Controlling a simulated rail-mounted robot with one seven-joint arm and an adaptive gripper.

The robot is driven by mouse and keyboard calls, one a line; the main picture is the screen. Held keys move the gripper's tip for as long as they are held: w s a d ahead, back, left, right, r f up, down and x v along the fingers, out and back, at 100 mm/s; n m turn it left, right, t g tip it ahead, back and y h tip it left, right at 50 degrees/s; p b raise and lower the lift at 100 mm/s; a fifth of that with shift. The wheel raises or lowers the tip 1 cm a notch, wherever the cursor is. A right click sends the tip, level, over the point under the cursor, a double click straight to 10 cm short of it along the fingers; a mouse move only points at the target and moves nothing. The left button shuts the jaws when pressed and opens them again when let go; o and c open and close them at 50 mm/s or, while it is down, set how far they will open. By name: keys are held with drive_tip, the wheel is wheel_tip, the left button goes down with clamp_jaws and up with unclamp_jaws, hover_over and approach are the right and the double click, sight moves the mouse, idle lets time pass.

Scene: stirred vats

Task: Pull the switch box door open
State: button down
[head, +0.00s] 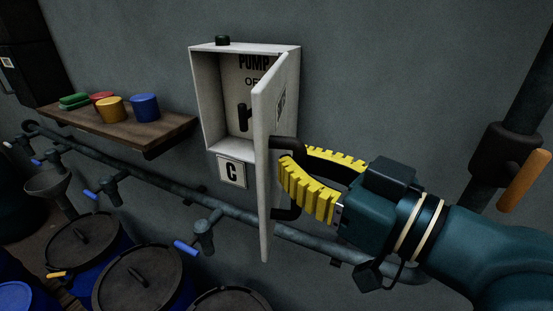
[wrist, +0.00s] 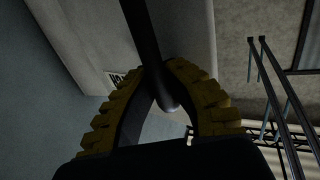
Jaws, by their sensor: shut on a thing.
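The white switch box (head: 208,95) hangs on the grey wall in the middle of the head view. Its door (head: 265,185) stands swung well out, hinged on the right, so the inside shows. A black lever (head: 243,117) and the letters "PUMP" show inside, partly hidden by the door. A black bar handle (head: 289,143) is on the door's outer face. My gripper (head: 292,178), with yellow ribbed fingers, is shut on this handle from the right. In the wrist view the handle (wrist: 143,35) runs between the fingers (wrist: 165,85).
A wooden shelf (head: 130,128) with several coloured lids or cups is left of the box. A pipe with blue-handled taps (head: 203,235) runs below the box. Lidded vats (head: 138,280) stand at the lower left. A vertical pipe with an orange handle (head: 524,181) is at the right.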

drive_tip(key=shift+s+r, duration=0.2)
drive_tip(key=shift+r, duration=0.15)
drive_tip(key=c, duration=1.3)
unclamp_jaws()
drive_tip(key=shift+o, duration=1.3)
drive_tip(key=shift+f, duration=0.15)
drive_tip(key=shift+w, duration=0.1)
drive_tip(key=shift+f, duration=0.1)
drive_tip(key=v, duration=1.2)
